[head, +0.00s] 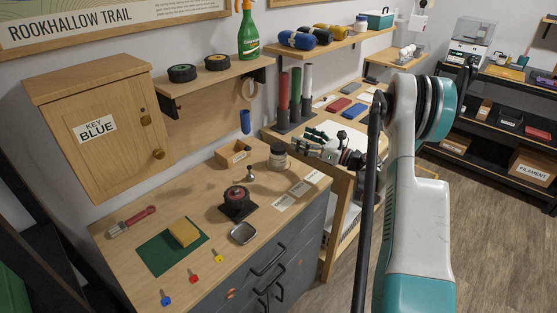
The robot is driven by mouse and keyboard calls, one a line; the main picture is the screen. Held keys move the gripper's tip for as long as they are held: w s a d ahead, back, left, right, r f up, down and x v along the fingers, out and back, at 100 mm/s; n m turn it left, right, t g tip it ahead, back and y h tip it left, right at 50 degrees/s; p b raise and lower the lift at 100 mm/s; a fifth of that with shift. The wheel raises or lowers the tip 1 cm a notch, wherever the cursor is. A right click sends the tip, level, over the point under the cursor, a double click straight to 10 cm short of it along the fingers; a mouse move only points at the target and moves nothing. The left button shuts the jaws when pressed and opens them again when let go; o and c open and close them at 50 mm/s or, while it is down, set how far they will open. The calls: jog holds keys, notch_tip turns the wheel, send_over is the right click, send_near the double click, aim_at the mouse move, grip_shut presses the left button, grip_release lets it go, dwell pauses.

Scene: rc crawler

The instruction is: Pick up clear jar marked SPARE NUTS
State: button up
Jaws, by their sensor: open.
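The label is too small to read. My gripper (307,143) is open and empty, just to the right of the jar and slightly higher in the picture. Its fingers point left toward the jar. They look apart from it, but the exact gap is hard to tell from this view.
A wooden box (233,155) stands left of the jar, and a small metal knob-like piece (250,173) lies in front. A dark round part on a black base (237,203), a metal tray (243,233) and pale cards (300,188) share the worktop. A shelf (210,82) overhangs behind.

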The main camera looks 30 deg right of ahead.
jog(key=n+g, duration=0.2)
send_near(279, 147)
jog(key=s, duration=0.1)
jog(key=s+d+f, duration=0.1)
jog(key=shift+s+d+y, duration=0.25)
jog(key=shift+s+y, duration=0.05)
jog(key=shift+s, duration=0.05)
jog(key=shift+w+a+f, duration=0.15)
jog(key=shift+f, duration=0.05)
jog(key=b+x, duration=0.2)
jog(key=x, duration=0.5)
jog(key=shift+w+a+r, duration=0.1)
jog(key=shift+w, duration=0.25)
jog(key=b+x, duration=0.2)
jog(key=x, duration=0.3)
jog(key=shift+w, duration=0.1)
jog(key=shift+w+r, duration=0.15)
jog(key=shift+w, duration=0.15)
jog(key=c, duration=1.2)
